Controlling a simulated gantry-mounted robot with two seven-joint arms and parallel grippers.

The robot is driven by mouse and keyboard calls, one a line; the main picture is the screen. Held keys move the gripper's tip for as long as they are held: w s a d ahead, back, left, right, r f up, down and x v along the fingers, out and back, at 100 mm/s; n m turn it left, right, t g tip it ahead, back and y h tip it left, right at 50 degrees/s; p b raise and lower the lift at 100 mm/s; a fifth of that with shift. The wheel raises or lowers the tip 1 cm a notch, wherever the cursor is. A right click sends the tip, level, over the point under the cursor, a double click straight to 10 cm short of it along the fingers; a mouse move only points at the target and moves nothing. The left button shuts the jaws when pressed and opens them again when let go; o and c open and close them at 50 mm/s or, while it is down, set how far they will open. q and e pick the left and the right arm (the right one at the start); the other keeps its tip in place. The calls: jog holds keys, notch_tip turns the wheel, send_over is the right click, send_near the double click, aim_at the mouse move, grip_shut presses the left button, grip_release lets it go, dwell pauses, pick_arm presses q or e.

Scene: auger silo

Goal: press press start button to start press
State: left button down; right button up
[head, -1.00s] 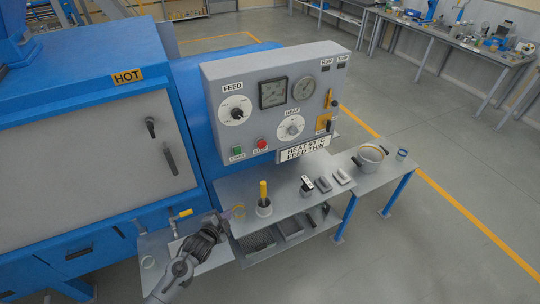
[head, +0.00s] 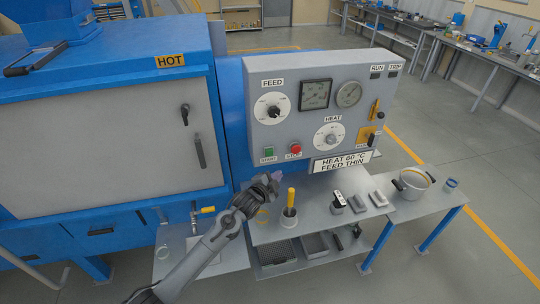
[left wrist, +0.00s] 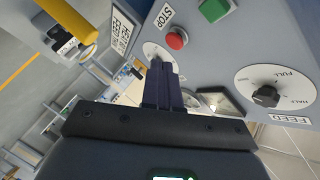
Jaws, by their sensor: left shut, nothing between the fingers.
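The grey control panel (head: 340,90) carries a green start button (head: 268,153) at its lower left, with a red stop button (head: 295,149) just to its right. In the left wrist view, the green button (left wrist: 214,10) is at the top edge and the red button (left wrist: 177,39) is nearer the fingers. My left gripper (head: 274,180) is shut and empty, below the two buttons in the head view and apart from them. Its closed fingers (left wrist: 163,80) point toward the panel in the left wrist view. My right gripper is not in view.
A yellow-handled tool (head: 291,199) stands in a holder on the shelf, close right of my left gripper. A pot (head: 413,184) stands farther right. The FEED dial (head: 272,107) and HEAT dial (head: 329,137) are on the panel. A blue machine marked HOT (head: 110,50) is on the left.

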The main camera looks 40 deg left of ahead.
aim_at(269, 152)
pick_arm(q)
jog(key=shift+w, duration=0.1)
jog(key=w+a+b, duration=0.5)
jog(key=a, duration=0.2)
jog(key=shift+b, duration=0.35)
dwell(0.6)
dwell(0.8)
jog(key=shift+w+a, duration=0.1)
jog(key=shift+w, duration=0.05)
dwell(0.6)
jog(key=shift+w+a, duration=0.15)
jog(key=shift+a, duration=0.1)
dwell(0.5)
